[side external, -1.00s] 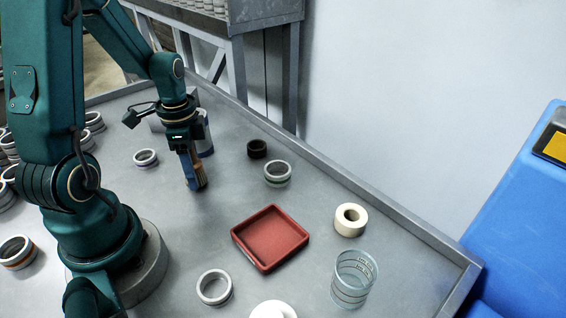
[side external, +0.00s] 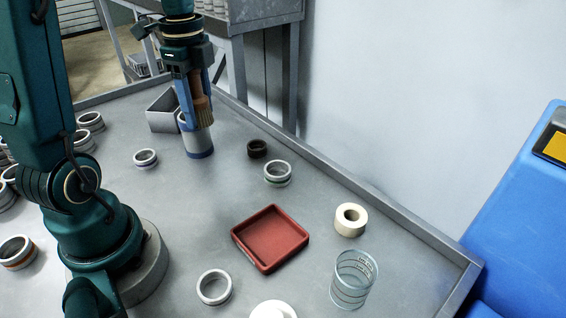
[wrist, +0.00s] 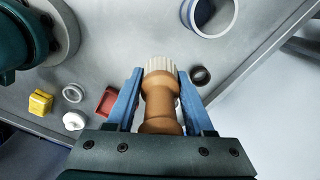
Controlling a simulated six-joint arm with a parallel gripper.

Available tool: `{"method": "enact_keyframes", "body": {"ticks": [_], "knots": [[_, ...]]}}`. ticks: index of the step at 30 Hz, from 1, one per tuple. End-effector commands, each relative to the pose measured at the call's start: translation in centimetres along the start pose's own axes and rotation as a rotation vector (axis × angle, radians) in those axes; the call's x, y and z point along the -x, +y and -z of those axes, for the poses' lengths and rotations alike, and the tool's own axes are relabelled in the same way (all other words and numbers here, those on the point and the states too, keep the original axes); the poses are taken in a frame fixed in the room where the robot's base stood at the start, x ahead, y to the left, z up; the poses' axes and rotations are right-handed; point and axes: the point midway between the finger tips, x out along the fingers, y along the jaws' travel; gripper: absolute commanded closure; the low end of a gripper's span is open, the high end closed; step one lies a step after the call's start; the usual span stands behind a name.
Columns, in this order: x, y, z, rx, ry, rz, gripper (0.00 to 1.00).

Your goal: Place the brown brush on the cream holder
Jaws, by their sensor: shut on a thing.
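The brown brush (side external: 200,105) is held between the blue fingers of my gripper (side external: 201,118), high above the back of the table in the side view. Its pale bristles point down. In the wrist view the brush's turned brown handle (wrist: 160,103) sits between both fingers of my gripper (wrist: 160,75), with the cream bristles beyond. The cream holder (side external: 350,219), a thick ring with a central hole, stands empty on the table at the right, well apart from my gripper. I cannot pick out the holder surely in the wrist view.
A white and blue cylinder (side external: 198,143) stands behind and below the brush. A grey bin (side external: 162,116) is left of it. A dark ring (side external: 257,148), a grey ring (side external: 277,172), a red tray (side external: 270,239) and a glass beaker (side external: 353,278) stand about the table.

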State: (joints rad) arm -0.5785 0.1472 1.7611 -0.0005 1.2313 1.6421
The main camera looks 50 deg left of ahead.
Motion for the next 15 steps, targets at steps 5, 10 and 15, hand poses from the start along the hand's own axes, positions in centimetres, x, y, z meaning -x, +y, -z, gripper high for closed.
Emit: {"method": "enact_keyframes", "body": {"ticks": [5,10,15], "knots": [[1.5,-2.7,4.2,-0.349,0.000,0.008,1.00],[2.3,-4.0,9.3,-0.670,0.000,0.013,1.00],[2.2,-3.9,15.0,-0.937,0.001,0.017,1.00]]}}
